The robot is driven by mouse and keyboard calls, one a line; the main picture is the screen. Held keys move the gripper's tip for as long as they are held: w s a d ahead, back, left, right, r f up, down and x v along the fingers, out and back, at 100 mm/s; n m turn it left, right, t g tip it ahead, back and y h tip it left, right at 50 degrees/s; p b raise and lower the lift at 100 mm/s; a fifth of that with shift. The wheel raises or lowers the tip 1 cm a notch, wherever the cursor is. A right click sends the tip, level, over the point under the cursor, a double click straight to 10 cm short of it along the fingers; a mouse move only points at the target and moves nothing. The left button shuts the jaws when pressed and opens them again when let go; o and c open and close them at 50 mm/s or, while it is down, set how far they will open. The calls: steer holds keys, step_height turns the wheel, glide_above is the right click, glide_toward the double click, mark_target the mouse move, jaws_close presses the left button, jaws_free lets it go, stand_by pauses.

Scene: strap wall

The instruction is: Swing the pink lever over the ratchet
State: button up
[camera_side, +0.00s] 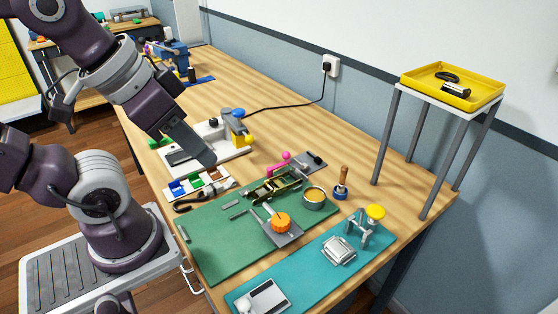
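The pink lever (279,165) stands near the middle of the bench. It is beside a dark metal ratchet mechanism (274,187) at the back edge of the green mat. The pink end points up and to the left; whether it is joined to the ratchet is too small to tell. My gripper (198,152) hangs above the bench to the left of the lever, apart from it, in front of a white-based device. Its fingers show as one grey slab, so I cannot tell if they are open or shut. I see nothing held in it.
The green mat (212,240) holds an orange knob (281,222) and a round tin (314,197). A wooden-handled tool (342,182) stands right of the tin. A white device with a yellow part (240,139) stands behind. A teal mat (310,277) lies in front. A raised yellow tray (452,87) stands right.

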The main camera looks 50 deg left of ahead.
steer(key=shift+n+g, duration=0.4)
steer(key=shift+n, duration=0.4)
steer(key=w, duration=0.1)
steer(key=w+r, duration=0.2)
steer(key=shift+w+a+r, duration=0.1)
steer(key=shift+w+a, duration=0.3)
jaws_close()
steer(key=w+a+n+g, duration=0.2)
steer(key=w+a+n, duration=0.25)
steer(key=w, duration=0.45)
steer(key=w+a+n+g, duration=0.1)
steer(key=w+a+n, duration=0.2)
steer(key=w+a, duration=0.35)
steer(key=w+a+f+n+g+h, duration=0.1)
steer(key=w+a+f+n, duration=0.2)
steer(key=w+a+f, duration=0.2)
steer(key=w+a+f+n+g+h, duration=0.1)
steer(key=w+a+f+n+h, duration=0.1)
steer(key=w+a+f, duration=0.4)
step_height(320, 180, down, 5)
steer(key=a+n, duration=0.1)
steer(key=a, duration=0.1)
steer(key=shift+w+a+n, duration=0.25)
steer(key=shift+a+n, duration=0.05)
steer(key=shift+n, duration=0.05)
steer(key=shift+f, duration=0.1)
